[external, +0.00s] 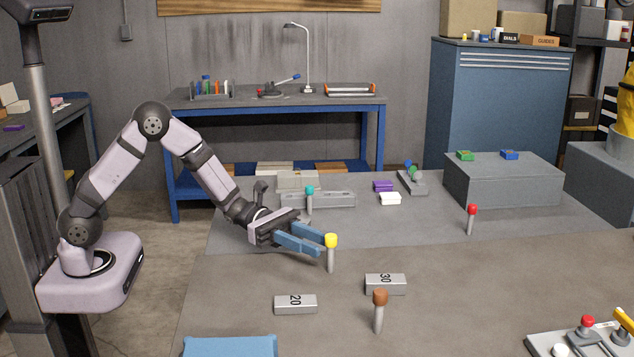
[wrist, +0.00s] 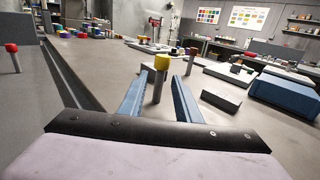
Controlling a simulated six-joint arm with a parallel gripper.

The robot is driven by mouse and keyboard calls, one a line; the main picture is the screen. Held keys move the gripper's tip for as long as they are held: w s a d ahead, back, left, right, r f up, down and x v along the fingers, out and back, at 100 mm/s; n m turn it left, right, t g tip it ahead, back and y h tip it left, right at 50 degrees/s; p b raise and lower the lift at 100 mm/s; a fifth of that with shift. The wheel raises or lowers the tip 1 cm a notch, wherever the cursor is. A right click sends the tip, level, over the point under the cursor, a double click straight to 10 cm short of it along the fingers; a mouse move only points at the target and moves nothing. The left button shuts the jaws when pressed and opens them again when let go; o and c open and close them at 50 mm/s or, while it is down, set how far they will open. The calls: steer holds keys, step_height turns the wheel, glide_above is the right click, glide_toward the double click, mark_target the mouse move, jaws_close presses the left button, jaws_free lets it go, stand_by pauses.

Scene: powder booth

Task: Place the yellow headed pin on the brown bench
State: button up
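The yellow-headed pin (external: 331,261) stands upright, its foot seeming to rest on the brown bench top (external: 240,300) near the line where the grey surface begins. Its grey shaft and yellow head (wrist: 162,62) also show in the wrist view. My gripper (external: 318,245) is low over the bench, its blue fingers pointing at the pin's upper part. In the wrist view my gripper (wrist: 161,78) is open, one finger on each side of the pin, with gaps showing. I cannot tell how deep the pin sits between the fingertips.
A brown-headed pin (external: 379,315) and metal blocks marked 20 (external: 295,304) and 30 (external: 386,284) stand nearby. A teal-headed pin (external: 310,201) is behind my gripper; a red-headed pin (external: 471,221) stands right. A grey box (external: 503,185) stands behind.

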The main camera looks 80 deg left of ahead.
mark_target(336, 243)
steer(key=v, duration=0.3)
steer(key=shift+s+a+r, duration=0.1)
steer(key=shift+r, duration=0.2)
step_height(336, 243, up, 7)
steer(key=shift+r, duration=0.15)
steer(key=o, duration=0.3)
steer(key=w+d+f+g+y, duration=0.1)
steer(key=w+d+f+g, duration=0.1)
steer(key=d+f, duration=0.1)
steer(key=shift+w+f+y, duration=0.2)
steer(key=shift+f+y, duration=0.1)
steer(key=shift+y, duration=0.1)
steer(key=shift+w+d+f+y, duration=0.2)
steer(key=shift+w+f+y, duration=0.15)
steer(key=shift+f, duration=0.1)
steer(key=shift+p+x, duration=1.05)
steer(key=shift+x, duration=2.55)
